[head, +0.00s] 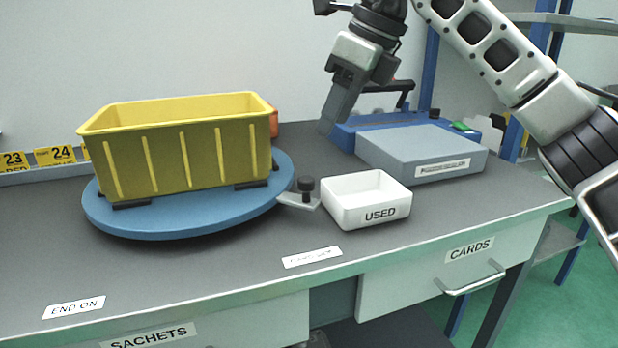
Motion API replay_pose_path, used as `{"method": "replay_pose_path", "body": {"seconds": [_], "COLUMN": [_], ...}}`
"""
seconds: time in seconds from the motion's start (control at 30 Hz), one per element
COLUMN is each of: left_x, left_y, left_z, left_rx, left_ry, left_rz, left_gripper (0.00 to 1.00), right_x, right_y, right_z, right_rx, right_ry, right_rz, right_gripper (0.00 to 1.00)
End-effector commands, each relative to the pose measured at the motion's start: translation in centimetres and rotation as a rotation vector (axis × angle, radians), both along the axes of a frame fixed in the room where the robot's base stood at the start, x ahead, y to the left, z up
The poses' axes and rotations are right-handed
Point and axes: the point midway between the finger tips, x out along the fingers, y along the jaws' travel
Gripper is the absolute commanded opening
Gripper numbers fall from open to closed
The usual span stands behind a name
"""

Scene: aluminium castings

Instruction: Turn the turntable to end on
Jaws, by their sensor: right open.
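The turntable (190,221) is a round blue disc on the left of the grey bench. A yellow bin (185,158) stands on it, held between small black stops, its long ribbed side towards me and slightly angled. A small grey tab with a black knob (306,186) sits at the disc's right edge. The "END ON" label (75,307) lies at the bench's front left. A second label (312,257) lies further right; its text is too blurred to read. My right gripper (333,118) is open and empty, above the back of the bench, right of the bin and apart from it. My left gripper does not show.
A white tray marked "USED" (367,216) stands close to the right of the knob. A grey box (420,150) and a blue case (370,124) stand behind it. An orange object (273,122) shows partly behind the bin. The bench front is clear.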

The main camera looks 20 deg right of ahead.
Motion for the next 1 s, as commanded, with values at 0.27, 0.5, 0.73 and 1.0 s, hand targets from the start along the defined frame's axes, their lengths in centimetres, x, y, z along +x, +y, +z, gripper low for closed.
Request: {"method": "replay_pose_path", "body": {"seconds": [0.27, 0.5, 0.73, 1.0], "left_x": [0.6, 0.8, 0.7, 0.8], "left_y": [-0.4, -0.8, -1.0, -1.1], "left_z": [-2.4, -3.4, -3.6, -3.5], "left_rx": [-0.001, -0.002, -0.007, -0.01], "left_ry": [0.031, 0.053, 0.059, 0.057], "left_rz": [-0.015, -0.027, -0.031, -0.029], "left_gripper": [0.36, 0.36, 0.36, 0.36], "right_x": [1.6, 2.6, 2.9, 2.9], "right_y": [1.8, 2.9, 3.2, 3.2], "right_z": [-6.1, -9.4, -10.5, -10.5], "right_rx": [-0.001, 0.0, 0.0, 0.0], "right_ry": [0.004, 0.002, 0.0, 0.0], "right_rz": [0.003, 0.002, 0.001, 0.001], "right_gripper": [0.48, 0.48, 0.48, 0.39]}}
